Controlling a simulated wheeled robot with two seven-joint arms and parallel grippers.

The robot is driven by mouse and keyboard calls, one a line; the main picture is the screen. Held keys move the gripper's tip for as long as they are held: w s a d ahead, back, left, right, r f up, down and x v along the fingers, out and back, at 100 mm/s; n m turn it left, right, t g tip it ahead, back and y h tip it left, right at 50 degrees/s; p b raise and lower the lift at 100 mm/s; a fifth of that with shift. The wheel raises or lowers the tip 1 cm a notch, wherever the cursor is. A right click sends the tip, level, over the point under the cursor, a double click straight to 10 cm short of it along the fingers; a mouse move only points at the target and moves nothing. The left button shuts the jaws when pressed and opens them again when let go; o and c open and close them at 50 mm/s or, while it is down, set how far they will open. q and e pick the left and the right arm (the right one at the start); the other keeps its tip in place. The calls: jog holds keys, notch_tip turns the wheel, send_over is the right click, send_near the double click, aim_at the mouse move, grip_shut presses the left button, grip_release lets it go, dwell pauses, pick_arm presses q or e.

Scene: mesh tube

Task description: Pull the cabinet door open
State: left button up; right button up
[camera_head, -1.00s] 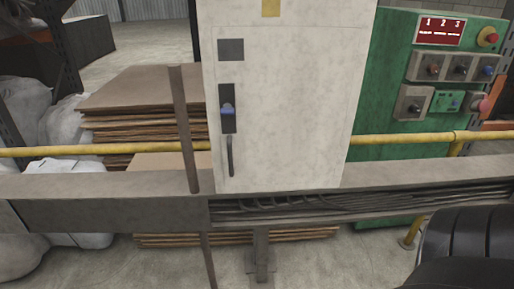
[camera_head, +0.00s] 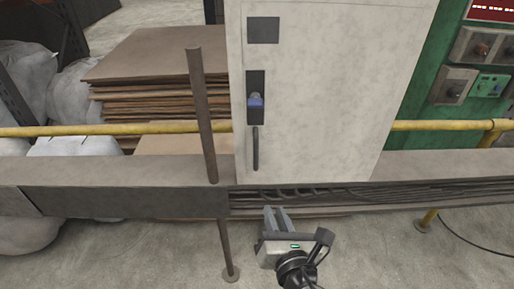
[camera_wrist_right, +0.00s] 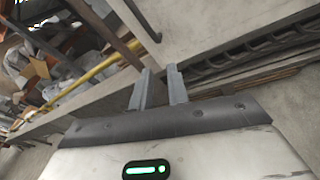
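The pale cabinet (camera_head: 330,90) has its door closed in the head view. A dark vertical handle (camera_head: 255,150) sits low on the left side of the door, under a blue latch knob (camera_head: 255,101). My right gripper (camera_head: 277,209) is below the cabinet, in front of the beam and lower than the handle, not touching it. In the right wrist view, my right gripper's fingers (camera_wrist_right: 157,72) stand apart with a narrow empty gap between them. My left gripper is not in view.
A grey horizontal beam (camera_head: 120,172) with a cable channel runs below the cabinet. A thin brown post (camera_head: 202,115) stands just left of the door. A yellow rail (camera_head: 90,130) crosses behind. Stacked cardboard (camera_head: 150,75) is at left, a green control panel (camera_head: 432,115) at right.

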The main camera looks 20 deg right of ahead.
aim_at(256, 156)
jog(key=w+r+n, duration=0.1)
jog(key=w, duration=0.4)
jog(key=w+r+n+t+p, duration=0.1)
jog(key=w, duration=0.5)
jog(key=w+r+n, duration=0.1)
jog(key=w+n, duration=0.1)
jog(key=w, duration=0.3)
jog(key=shift+w+d+t, duration=0.3)
jog(key=shift+d, duration=0.1)
grip_shut()
